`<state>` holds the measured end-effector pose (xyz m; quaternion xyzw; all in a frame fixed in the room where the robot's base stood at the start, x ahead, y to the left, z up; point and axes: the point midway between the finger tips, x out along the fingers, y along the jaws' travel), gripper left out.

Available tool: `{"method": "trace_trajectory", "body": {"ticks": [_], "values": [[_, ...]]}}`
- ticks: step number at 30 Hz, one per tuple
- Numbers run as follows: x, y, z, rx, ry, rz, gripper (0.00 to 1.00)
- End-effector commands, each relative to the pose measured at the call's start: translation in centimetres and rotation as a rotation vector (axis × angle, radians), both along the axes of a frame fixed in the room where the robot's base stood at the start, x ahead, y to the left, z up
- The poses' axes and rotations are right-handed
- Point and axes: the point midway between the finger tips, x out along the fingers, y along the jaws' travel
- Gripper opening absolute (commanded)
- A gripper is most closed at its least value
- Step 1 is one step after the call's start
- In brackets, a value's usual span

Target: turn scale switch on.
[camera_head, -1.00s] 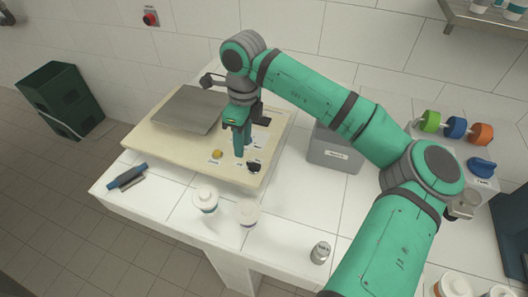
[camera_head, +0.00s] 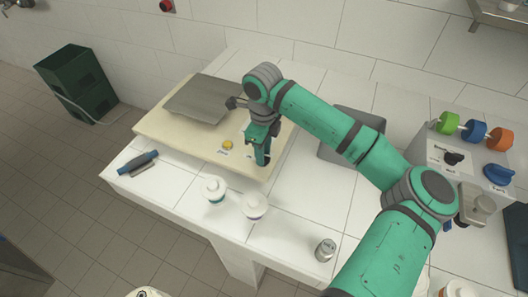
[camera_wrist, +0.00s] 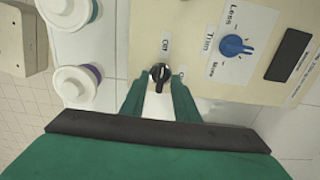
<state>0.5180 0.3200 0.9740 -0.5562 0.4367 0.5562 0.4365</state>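The scale (camera_head: 150,126) is a cream panel with a grey metal plate (camera_head: 200,98) on the white table. I cannot tell how far the fingertips are above the panel. In the head view my gripper (camera_head: 263,163) points down at the scale's front right corner and hides the switch.
A blue trim dial (camera_wrist: 235,45) and a black display (camera_wrist: 290,54) are right of the switch. Two lidded white cups (camera_head: 214,190) (camera_head: 255,206) stand close in front of the scale. A can (camera_head: 325,250), a blue-handled tool (camera_head: 137,163) and a grey box (camera_head: 350,135) are nearby.

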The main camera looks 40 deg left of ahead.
Motion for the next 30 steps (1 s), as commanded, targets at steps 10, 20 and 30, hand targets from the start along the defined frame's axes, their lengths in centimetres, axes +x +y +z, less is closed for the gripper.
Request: {"method": "trace_trajectory", "body": {"ticks": [10, 20, 30], "values": [[0.08, -0.11, -0.25, 0.0, 0.0, -0.002, 0.21], [0.23, -0.38, -0.23, -0.001, 0.0, -0.011, 0.0], [0.28, -0.48, -0.21, -0.004, -0.001, -0.132, 0.0]]}}
